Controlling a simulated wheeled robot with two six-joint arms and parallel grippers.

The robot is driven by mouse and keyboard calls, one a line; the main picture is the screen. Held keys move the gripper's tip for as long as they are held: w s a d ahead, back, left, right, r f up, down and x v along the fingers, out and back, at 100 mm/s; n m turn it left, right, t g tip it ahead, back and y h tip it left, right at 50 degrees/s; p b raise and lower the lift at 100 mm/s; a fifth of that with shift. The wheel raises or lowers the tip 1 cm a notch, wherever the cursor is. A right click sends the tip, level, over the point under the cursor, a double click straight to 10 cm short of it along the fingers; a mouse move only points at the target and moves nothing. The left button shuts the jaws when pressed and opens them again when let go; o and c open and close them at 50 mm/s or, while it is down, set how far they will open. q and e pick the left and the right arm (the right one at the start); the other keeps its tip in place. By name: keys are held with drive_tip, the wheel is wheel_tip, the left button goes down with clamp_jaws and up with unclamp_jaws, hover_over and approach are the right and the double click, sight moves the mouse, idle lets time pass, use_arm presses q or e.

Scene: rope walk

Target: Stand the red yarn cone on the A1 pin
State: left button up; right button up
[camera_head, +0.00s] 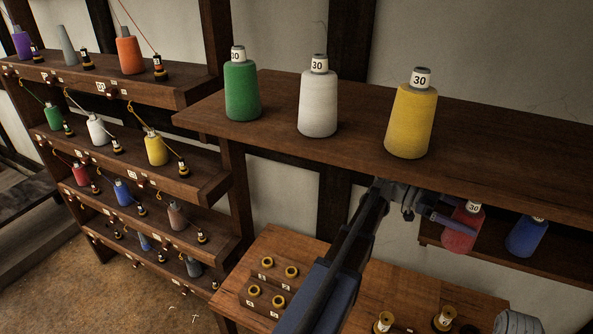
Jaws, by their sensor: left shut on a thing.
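The red yarn cone (460,237) with a white "30" top is at the lower shelf on the right, below the upper shelf's front edge. My left gripper (449,217) reaches it from the left and is shut on its upper part. I cannot tell whether the cone's base touches the shelf. The pin rack (195,97) stands at the left, with several tiers of cones and small bobbins. Its labels are too small to read surely, so I cannot tell which pin is A1. My right gripper is not in view.
A green cone (242,92), a white cone (318,102) and a yellow cone (411,121) stand on the upper shelf (490,132). A blue cone (527,238) stands right of the red one. A low table (345,310) below holds several small bobbins.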

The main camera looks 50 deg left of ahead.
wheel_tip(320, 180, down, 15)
drive_tip(key=b, duration=1.3)
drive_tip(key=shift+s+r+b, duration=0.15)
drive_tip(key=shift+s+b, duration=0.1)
drive_tip(key=shift+b, duration=0.05)
